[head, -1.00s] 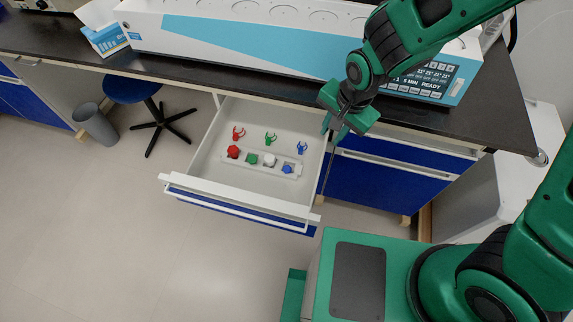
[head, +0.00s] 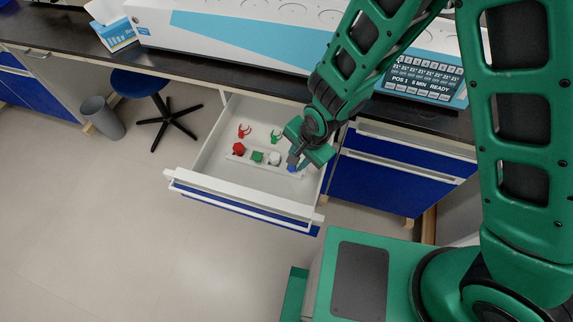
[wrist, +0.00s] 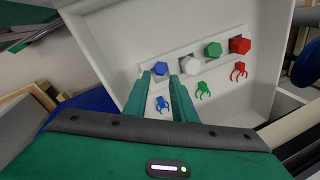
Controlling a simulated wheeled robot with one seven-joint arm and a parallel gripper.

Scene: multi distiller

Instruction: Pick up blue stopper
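The blue stopper (wrist: 160,69) sits at one end of a white holder strip in the open drawer. In the head view the blue stopper (head: 292,169) shows only in part beside my gripper (head: 296,160). In the wrist view my gripper (wrist: 166,80) points at the blue stopper, with its two fingers apart and nothing seen between them. I cannot tell whether the fingertips are beside the stopper or still above it.
The strip also holds a white (wrist: 190,65), a green (wrist: 213,50) and a red stopper (wrist: 240,45). Blue (wrist: 162,104), green (wrist: 203,90) and red clips (wrist: 238,71) lie beside it. The drawer's front wall (head: 240,207) and side walls surround them.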

